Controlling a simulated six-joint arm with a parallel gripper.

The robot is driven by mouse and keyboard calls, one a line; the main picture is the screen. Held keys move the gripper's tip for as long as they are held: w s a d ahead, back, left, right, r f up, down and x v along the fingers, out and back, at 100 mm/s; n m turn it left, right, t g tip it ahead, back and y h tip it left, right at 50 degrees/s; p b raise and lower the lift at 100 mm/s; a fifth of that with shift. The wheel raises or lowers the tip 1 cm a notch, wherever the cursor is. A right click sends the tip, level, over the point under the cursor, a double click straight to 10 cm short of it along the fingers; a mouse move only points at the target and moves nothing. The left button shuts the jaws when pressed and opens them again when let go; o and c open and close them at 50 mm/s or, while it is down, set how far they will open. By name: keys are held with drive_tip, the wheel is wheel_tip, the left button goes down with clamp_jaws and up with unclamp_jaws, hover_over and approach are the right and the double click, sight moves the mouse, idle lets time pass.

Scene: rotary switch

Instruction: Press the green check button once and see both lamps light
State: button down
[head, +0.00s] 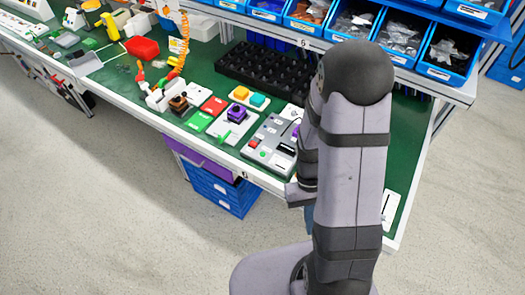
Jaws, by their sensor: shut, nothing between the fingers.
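A grey control box (271,146) lies on the green bench top near its front edge. It carries a small red part (253,143), a small green part near its front edge and a dark slot-like area; they are too small to identify surely as the check button or lamps. Whether any lamp is lit cannot be told. My arm stands right of the box and covers the bench beyond its right side. My gripper does not show; the arm links hide the area where it could be.
A purple-knobbed switch (237,114) on a white plate sits left of the box, beside red and green cards (214,105). A black crate tray (262,78) lies behind. Blue parts bins (351,22) line the shelf above. A red bin (142,48) stands further left.

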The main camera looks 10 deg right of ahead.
sight(263, 154)
drive_tip(key=w+d+f+n+t, duration=0.1)
drive_tip(key=w+f+n+t, duration=0.1)
drive_tip(key=w, duration=0.4)
drive_tip(key=w+d+f+n+t, duration=0.2)
drive_tip(key=w+f, duration=0.2)
drive_tip(key=w, duration=0.2)
drive_tip(key=w+d+f+n+t+p, duration=0.1)
drive_tip(key=w+f+n+t, duration=0.1)
drive_tip(key=w, duration=0.4)
drive_tip(key=shift+w+d+f+n+h, duration=0.2)
drive_tip(key=shift+d+f+n+h, duration=0.15)
drive_tip(key=shift+f, duration=0.2)
drive_tip(key=w+a+r+n+t, duration=0.1)
drive_tip(key=w, duration=0.2)
drive_tip(key=w+r+n+t+y, duration=0.1)
drive_tip(key=w, duration=0.2)
drive_tip(key=w+a+r+n+t, duration=0.1)
drive_tip(key=w, duration=0.3)
drive_tip(key=shift+w+a+n+t+y, duration=0.1)
drive_tip(key=shift+a+n+t+y, duration=0.2)
drive_tip(key=shift+t, duration=0.1)
drive_tip(key=w+a+r+n+t+y, duration=0.3)
drive_tip(key=w+a+r+n, duration=0.1)
drive_tip(key=w+a+r, duration=0.1)
drive_tip(key=shift+w+a+r+n, duration=0.35)
drive_tip(key=shift+w+a, duration=0.3)
drive_tip(key=shift+a, duration=0.3)
drive_tip(key=shift+f+y, duration=0.25)
